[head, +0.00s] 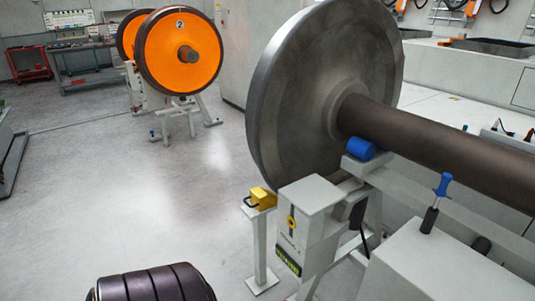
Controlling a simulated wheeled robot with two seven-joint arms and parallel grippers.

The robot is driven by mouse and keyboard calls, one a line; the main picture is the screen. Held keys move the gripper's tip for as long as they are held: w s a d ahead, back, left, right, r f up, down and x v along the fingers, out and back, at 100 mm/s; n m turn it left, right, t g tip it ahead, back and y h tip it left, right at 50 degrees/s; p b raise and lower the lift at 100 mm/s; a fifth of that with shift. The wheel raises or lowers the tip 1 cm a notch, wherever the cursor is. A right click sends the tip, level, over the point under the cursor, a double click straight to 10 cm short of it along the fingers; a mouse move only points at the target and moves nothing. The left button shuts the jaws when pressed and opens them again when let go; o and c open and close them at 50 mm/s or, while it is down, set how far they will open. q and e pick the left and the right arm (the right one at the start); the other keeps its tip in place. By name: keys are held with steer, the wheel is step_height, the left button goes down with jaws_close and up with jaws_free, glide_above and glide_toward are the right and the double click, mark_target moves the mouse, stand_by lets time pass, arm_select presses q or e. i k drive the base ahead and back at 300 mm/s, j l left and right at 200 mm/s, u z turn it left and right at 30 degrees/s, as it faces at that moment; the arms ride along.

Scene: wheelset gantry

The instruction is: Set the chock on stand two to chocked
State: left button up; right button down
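A large grey steel wheel (310,100) on a dark axle (430,145) rests over a light grey stand (308,225) at the right. A yellow chock-like block (262,197) with a dark loop handle sits on a white post beside the stand, low by the wheel's rim. Whether it touches the wheel is unclear. The stand's face has a yellow pointer mark (292,222) and a green label (287,262), too small to read. An orange-faced wheel (165,55) farther back bears a round number 2 plate (180,24). Neither of my grippers is in view.
A blue roller (361,149) sits under the axle. A blue-handled lever (440,190) stands on a grey housing (430,265) at right. A workbench (85,60) and red cart (28,63) stand at back left. The floor (140,200) is clear at left and centre.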

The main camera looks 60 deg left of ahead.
mark_target(262, 198)
steer(key=u, duration=2)
